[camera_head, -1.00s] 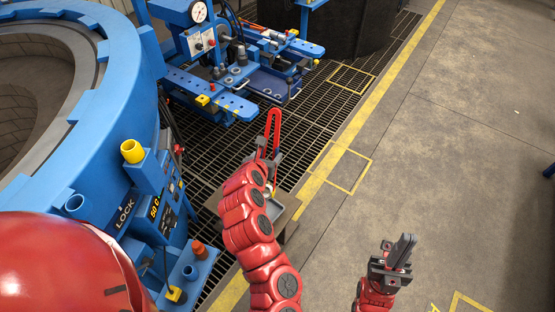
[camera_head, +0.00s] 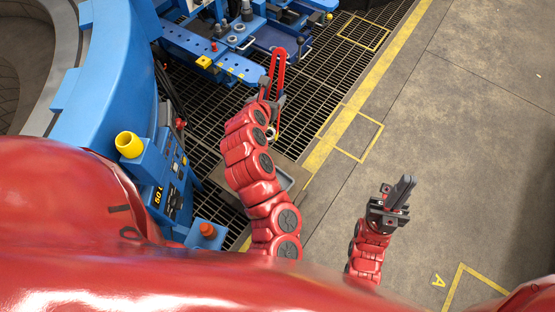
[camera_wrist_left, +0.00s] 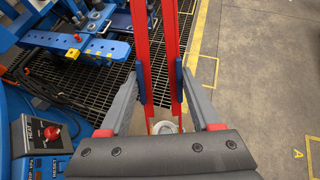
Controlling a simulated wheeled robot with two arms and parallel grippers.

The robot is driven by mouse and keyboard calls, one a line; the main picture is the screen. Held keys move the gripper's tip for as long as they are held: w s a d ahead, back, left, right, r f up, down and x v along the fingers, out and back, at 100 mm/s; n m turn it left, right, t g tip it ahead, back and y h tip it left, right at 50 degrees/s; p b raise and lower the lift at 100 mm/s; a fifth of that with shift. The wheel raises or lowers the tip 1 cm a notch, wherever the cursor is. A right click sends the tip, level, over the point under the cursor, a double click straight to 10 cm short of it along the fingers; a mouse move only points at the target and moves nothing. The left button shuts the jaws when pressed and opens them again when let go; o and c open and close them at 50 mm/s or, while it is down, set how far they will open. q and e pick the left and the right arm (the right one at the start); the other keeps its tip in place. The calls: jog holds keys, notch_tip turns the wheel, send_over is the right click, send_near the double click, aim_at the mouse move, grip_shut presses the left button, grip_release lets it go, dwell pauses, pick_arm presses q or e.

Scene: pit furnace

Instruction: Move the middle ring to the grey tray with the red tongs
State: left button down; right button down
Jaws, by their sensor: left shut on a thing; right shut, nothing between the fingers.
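My left gripper (camera_head: 272,100) is shut on the red tongs (camera_head: 279,68), whose looped end points up and away. In the left wrist view the two red legs of the tongs (camera_wrist_left: 140,45) run between my fingers. A pale ring (camera_head: 270,132) shows at the lower end of the tongs; it also shows in the left wrist view (camera_wrist_left: 165,127). It seems to be between the tips, but the grip is too small to make out. The grey tray (camera_head: 285,181) is below, partly hidden by my left arm. My right gripper (camera_head: 393,198) is shut and empty, at the right.
The blue press bench (camera_head: 215,60) stands beyond, with small round parts (camera_head: 231,39) on it. The blue furnace rim (camera_head: 85,95) and control box with yellow cap (camera_head: 129,145) are at the left. Dark floor grating (camera_head: 330,80) lies between. The concrete floor at right is clear.

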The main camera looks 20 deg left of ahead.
pick_arm(q)
jog(key=w+d+f+m+h+b, duration=0.2)
jog(key=f+b, duration=0.4)
jog(key=f, duration=0.3)
jog(key=w+d+f+m+h+b, duration=0.1)
jog(key=d+f+h+b, duration=0.1)
jog(key=f+b, duration=0.45)
jog(key=s+a+f+m+g+h+b, duration=0.1)
jog(key=f+b, duration=0.8)
jog(key=f, duration=1.3)
jog(key=shift+s+a+f+m, duration=0.35)
jog(key=shift+s+a+m, duration=0.25)
jog(key=shift+s+m, duration=0.3)
jog(key=shift+s, duration=0.1)
jog(key=shift+f, duration=0.1)
notch_tip(320, 180, down, 9)
jog(key=b, duration=1)
jog(key=c, duration=0.6)
grip_release()
jog(key=shift+o, duration=0.2)
